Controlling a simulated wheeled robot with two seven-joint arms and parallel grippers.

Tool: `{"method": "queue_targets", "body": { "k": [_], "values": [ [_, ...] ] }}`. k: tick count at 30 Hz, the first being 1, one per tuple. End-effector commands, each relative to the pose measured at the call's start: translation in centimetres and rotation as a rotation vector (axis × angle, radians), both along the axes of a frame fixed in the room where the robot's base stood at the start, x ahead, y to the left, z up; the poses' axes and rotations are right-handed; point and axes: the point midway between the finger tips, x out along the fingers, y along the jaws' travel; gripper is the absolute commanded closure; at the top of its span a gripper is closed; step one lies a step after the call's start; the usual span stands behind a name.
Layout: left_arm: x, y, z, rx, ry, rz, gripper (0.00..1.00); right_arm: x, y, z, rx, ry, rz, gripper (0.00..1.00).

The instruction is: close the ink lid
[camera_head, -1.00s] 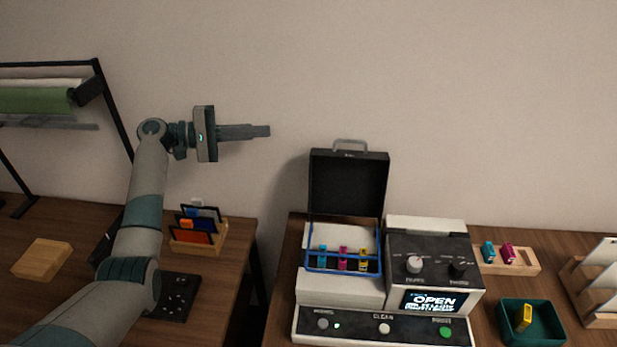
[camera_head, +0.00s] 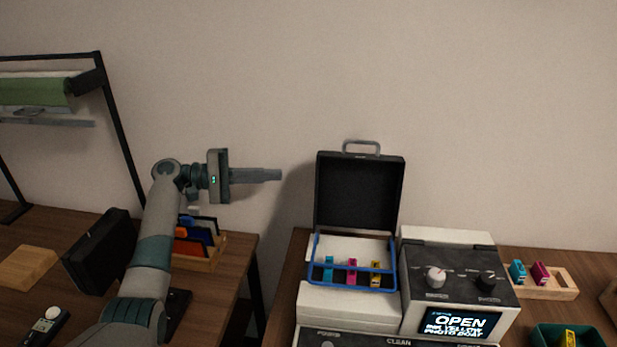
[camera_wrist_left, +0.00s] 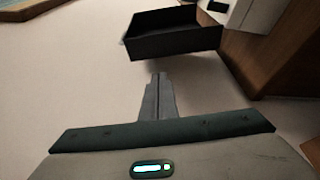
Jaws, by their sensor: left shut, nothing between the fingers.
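The black ink lid (camera_head: 359,193) stands open and upright at the back of the white printer (camera_head: 350,303), with a grey handle on its top edge. It also shows in the left wrist view (camera_wrist_left: 178,42), beyond the fingertips. Below the lid, cyan, magenta (camera_head: 352,271) and yellow cartridges stand behind a blue bar. My left gripper (camera_head: 277,175) is shut and empty, in the air to the left of the lid, apart from it. It points right, and its closed fingers show in the wrist view (camera_wrist_left: 158,80). My right gripper is not in view.
The printer's control box (camera_head: 460,280) has knobs and a screen reading OPEN. Right of it are a wooden cartridge rack (camera_head: 565,284) and a green tray (camera_head: 545,331). A card holder (camera_head: 205,259) stands on the left table. A gap separates the tables.

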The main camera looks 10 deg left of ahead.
Motion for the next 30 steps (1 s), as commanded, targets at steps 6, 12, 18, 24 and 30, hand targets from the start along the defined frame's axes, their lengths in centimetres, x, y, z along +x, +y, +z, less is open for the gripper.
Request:
{"method": "queue_targets", "body": {
  "k": [6, 12, 18, 24, 30],
  "values": [
    [0.1, -0.4, 0.0, 0.0, 0.0, -0.001, 1.0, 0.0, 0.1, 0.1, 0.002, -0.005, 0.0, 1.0],
    [0.6, -2.0, -0.1, 0.0, 0.001, -0.002, 1.0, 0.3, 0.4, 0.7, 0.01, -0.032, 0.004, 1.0],
    [1.5, -4.8, -0.2, -0.001, 0.002, -0.002, 1.0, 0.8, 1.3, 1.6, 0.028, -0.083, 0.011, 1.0],
    [2.5, -7.6, -0.5, -0.001, 0.002, -0.002, 1.0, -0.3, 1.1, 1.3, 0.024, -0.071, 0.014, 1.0],
    [3.1, -9.1, -0.7, -0.001, 0.001, -0.001, 1.0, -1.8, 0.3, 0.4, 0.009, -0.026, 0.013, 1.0]
  ]
}}
